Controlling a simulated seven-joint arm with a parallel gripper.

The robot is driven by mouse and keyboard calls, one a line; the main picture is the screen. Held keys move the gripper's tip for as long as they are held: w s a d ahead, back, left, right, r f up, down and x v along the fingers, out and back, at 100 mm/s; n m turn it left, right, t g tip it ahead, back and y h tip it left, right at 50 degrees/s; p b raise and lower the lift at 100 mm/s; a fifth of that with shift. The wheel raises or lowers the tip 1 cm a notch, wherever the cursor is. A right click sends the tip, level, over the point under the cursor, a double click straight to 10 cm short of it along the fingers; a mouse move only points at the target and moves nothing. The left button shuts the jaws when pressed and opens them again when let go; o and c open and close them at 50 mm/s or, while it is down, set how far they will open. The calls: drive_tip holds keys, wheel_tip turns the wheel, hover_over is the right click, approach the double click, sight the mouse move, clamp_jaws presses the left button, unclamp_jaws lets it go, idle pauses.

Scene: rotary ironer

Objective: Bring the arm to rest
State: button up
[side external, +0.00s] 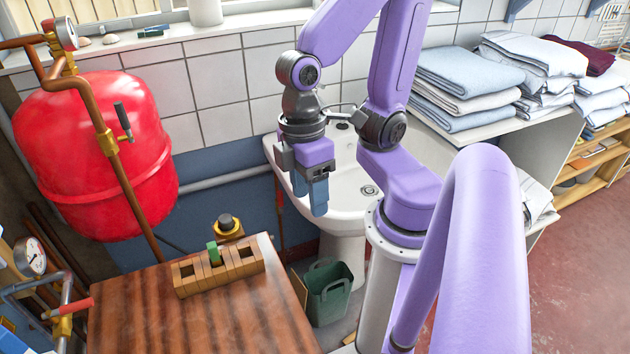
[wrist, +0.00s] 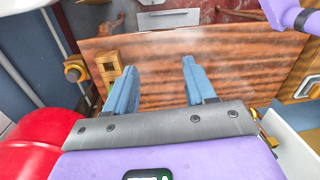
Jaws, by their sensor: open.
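My purple arm reaches up and over in the side view, with its wrist bent downward. My gripper (side external: 314,200) hangs in front of the white sink (side external: 345,170), pointing down, its blue fingers overlapping in that view. In the wrist view, the two blue fingers of my gripper (wrist: 159,68) stand apart with nothing between them. The wooden table (side external: 205,318) lies below and to the left of my gripper, clear of the fingers.
A wooden block with square holes (side external: 190,278) holds a green peg (side external: 213,250) on the table's back edge. A red tank (side external: 95,150) with copper pipes stands left. Folded linen (side external: 465,85) is stacked right. A green bin (side external: 328,292) stands under the sink.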

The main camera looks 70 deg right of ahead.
drive_tip(key=shift+s+d+n+t, duration=0.15)
drive_tip(key=shift+d+n+t, duration=0.55)
drive_tip(key=shift+d+n, duration=0.5)
drive_tip(key=n+t, duration=1.3)
drive_tip(key=n, duration=1)
approach(3, 341)
drive_tip(key=shift+h, duration=0.4)
drive_tip(key=x, duration=0.9)
drive_tip(key=f+x, duration=0.1)
drive_tip(key=x, duration=0.3)
drive_tip(key=shift+a+f, duration=0.25)
drive_tip(key=shift+a, duration=0.05)
